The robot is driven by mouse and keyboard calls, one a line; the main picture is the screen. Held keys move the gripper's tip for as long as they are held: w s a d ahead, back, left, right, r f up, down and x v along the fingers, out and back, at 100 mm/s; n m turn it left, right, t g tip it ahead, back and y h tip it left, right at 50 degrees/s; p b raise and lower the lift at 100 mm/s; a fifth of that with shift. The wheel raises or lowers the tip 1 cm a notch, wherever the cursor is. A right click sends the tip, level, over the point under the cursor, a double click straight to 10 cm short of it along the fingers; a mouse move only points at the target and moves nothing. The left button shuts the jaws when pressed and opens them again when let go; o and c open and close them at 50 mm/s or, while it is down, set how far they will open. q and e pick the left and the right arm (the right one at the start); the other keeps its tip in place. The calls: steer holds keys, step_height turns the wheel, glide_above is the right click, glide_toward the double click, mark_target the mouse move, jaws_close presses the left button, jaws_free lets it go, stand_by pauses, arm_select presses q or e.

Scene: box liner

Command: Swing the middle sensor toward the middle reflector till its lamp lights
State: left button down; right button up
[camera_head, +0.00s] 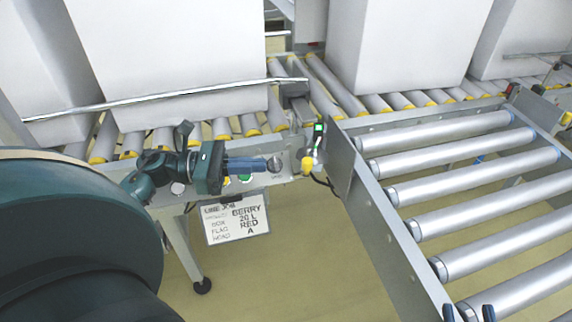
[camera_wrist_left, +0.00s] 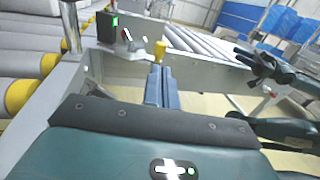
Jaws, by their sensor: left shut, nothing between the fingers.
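A small sensor with a yellow part (camera_head: 308,163) sits on the conveyor rail corner in the head view, under a dark box with a green-lit face (camera_head: 318,128). In the left wrist view a yellow knob (camera_wrist_left: 160,50) stands just beyond my fingertips, and the dark box (camera_wrist_left: 113,22) shows behind it to the left. I cannot tell which part is the sensor's lamp, and cannot pick out the middle reflector. My left gripper (camera_head: 272,165) is shut and empty, pointing right, just left of the yellow part. My right gripper (camera_head: 467,313) shows only two separated blue fingertips at the bottom edge.
Large white boxes (camera_head: 165,55) stand on the rear roller conveyor behind a metal guide bar (camera_head: 190,91). A second roller conveyor (camera_head: 470,180) runs at the right, with a metal side plate (camera_head: 370,215). A sign (camera_head: 236,217) hangs below my left gripper.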

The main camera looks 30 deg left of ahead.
arm_select(q)
steer(key=x, duration=0.6)
steer(key=shift+w+d, duration=0.25)
arm_select(e)
steer(key=shift+a+y, duration=0.15)
steer(key=shift+y, duration=0.15)
steer(key=shift+f+b, duration=0.15)
steer(key=shift+b, duration=0.3)
arm_select(q)
steer(key=shift+w+d, duration=0.3)
steer(key=shift+d, duration=0.35)
steer(key=shift+a, duration=0.1)
arm_select(e)
steer(key=shift+s, duration=0.1)
